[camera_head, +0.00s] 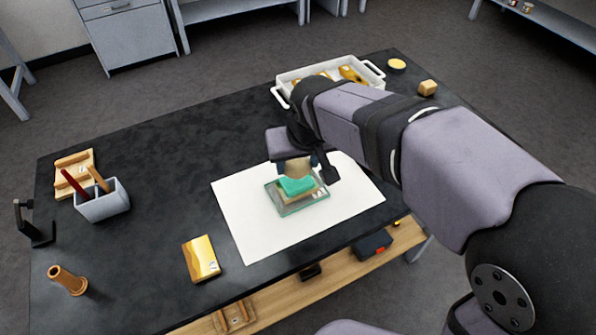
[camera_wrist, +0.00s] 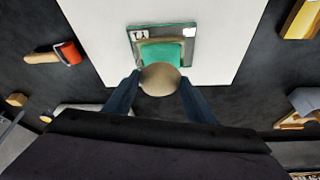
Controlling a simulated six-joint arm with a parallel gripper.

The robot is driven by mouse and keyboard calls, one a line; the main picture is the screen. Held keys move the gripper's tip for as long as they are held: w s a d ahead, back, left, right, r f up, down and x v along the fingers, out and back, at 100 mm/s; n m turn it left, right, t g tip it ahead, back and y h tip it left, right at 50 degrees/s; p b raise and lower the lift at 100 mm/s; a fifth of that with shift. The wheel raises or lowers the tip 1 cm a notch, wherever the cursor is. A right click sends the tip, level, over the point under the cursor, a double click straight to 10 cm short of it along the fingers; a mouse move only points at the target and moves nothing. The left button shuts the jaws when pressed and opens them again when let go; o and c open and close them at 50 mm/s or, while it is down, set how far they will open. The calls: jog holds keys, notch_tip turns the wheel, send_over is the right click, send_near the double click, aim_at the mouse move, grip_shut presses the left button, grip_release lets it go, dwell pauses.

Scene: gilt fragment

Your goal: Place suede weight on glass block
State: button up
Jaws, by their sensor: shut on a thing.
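The suede weight, a rounded tan piece (camera_head: 296,167), is between the fingers of my gripper (camera_head: 301,163). In the wrist view, its round top (camera_wrist: 160,78) fills the gap between the two blue fingers (camera_wrist: 160,84), which are shut on it. The glass block (camera_head: 289,210) is a clear, green-edged slab lying flat on the white sheet. A teal pad (camera_head: 297,186) and a thin tan layer lie on the glass block (camera_wrist: 134,42). The weight is over or against the teal pad's far side; I cannot tell whether they touch.
A white sheet (camera_head: 240,215) lies on the black table (camera_head: 150,150). A yellow packet (camera_head: 201,258), a grey holder (camera_head: 103,205) and a wooden cylinder (camera_head: 68,280) are left. A white tray (camera_head: 283,96) stands behind my arm. A red roller (camera_wrist: 68,53) shows in the wrist view.

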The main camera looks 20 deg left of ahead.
aim_at(299, 169)
jog(key=shift+f, duration=1.8)
jog(key=shift+f, duration=0.25)
jog(key=o, duration=1.2)
jog(key=shift+r, duration=0.1)
jog(key=shift+r, duration=0.25)
jog(key=v, duration=1.1)
jog(key=shift+r, duration=0.35)
jog(key=shift+s+d, duration=0.1)
jog(key=shift+d, duration=0.1)
